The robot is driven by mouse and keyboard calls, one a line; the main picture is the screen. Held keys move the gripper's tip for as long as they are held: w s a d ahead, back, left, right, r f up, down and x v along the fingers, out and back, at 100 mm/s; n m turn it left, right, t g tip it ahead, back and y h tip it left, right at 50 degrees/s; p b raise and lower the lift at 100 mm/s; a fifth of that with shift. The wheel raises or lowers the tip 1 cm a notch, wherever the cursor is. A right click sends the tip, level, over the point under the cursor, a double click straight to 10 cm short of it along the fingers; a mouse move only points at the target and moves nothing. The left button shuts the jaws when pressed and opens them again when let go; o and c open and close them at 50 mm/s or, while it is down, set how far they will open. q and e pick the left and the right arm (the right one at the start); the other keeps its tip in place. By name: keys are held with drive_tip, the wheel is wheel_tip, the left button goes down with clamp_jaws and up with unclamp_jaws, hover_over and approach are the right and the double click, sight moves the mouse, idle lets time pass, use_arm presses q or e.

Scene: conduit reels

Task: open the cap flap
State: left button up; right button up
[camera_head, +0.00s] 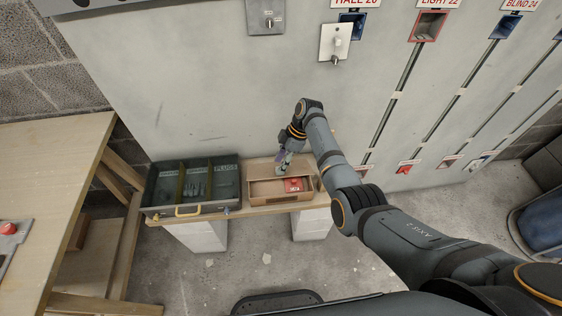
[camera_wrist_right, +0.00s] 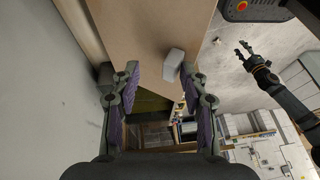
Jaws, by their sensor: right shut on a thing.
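The brown box (camera_head: 265,190) stands on the low wooden bench in the head view, with a red item (camera_head: 294,185) showing at its right. Its cap flap is the tan panel (camera_wrist_right: 150,30) in the wrist view, with a small grey block (camera_wrist_right: 173,65) on it. My right gripper (camera_head: 285,166) is at the back of the box top. In the wrist view its fingers (camera_wrist_right: 160,78) stand apart on either side of the panel, the right finger against the grey block. The exact contact is hard to see. My left gripper (camera_wrist_right: 245,52) is open and empty, away from the box.
A dark tray (camera_head: 150,190) with dividers and a yellow handle stands left of the box. A grey wall panel (camera_head: 180,90) with slots and levers rises behind. A wooden table (camera_head: 45,170) is at left, with a red button (camera_head: 8,228).

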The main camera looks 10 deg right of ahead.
drive_tip(key=shift+w+d+r, duration=0.1)
drive_tip(key=shift+r, duration=0.05)
drive_tip(key=v, duration=1.1)
drive_tip(key=shift+r, duration=0.3)
drive_tip(key=shift+d, duration=0.15)
drive_tip(key=shift+c, duration=0.2)
